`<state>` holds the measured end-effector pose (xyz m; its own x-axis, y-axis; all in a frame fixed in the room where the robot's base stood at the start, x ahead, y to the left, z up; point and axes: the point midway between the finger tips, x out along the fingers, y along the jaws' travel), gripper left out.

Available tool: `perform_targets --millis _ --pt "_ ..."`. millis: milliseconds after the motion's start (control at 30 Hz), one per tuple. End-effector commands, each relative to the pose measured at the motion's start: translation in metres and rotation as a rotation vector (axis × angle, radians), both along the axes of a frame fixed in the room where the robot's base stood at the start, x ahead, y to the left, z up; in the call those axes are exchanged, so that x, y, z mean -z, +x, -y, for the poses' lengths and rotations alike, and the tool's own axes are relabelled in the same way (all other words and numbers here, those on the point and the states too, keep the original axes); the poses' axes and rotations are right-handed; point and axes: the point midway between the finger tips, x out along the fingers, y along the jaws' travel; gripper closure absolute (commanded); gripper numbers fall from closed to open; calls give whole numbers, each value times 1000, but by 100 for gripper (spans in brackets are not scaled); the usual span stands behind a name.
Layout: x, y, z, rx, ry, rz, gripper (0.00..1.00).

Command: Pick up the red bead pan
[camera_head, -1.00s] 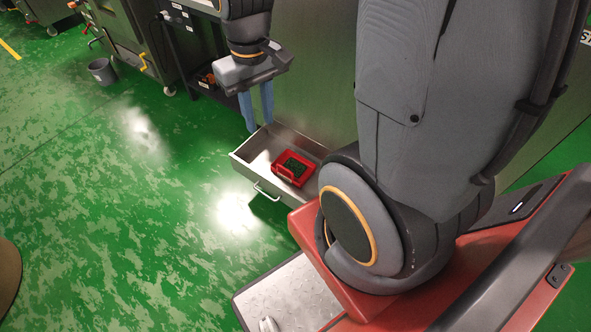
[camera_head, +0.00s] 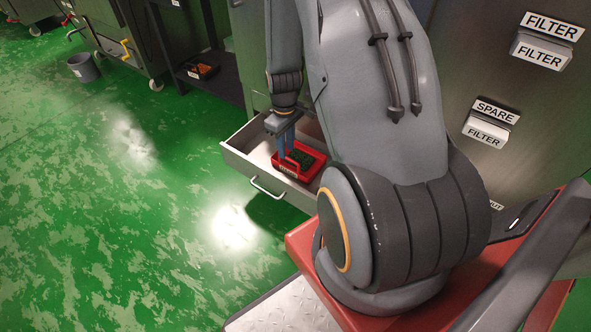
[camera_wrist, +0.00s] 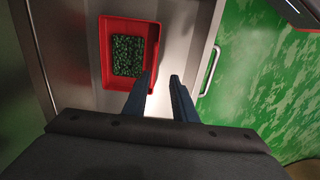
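The red bead pan (camera_head: 311,172) sits in an open metal drawer (camera_head: 241,168) and holds dark green beads. In the wrist view the pan (camera_wrist: 104,50) is left of centre, with the beads (camera_wrist: 127,55) inside it. The left finger overlaps the pan's near right corner, and the pan's right edge lies between the fingertips in the picture. I cannot tell the height gap.
The drawer handle (camera_wrist: 210,72) is to the right in the wrist view. Green floor is clear in front of the drawer. A cabinet with filter labels (camera_head: 541,52) stands at the right. A grey bucket (camera_head: 84,67) and a dark shelf with a small bin (camera_head: 200,67) are further back.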

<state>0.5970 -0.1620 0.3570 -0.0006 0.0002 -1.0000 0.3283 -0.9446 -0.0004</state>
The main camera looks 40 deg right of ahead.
Motion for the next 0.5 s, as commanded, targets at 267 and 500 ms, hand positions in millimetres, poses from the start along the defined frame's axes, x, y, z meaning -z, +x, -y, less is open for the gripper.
perform_targets --millis 267,500 --pt "39 4 8 -15 0 0 75" --pt "58 3 8 -14 0 0 75"
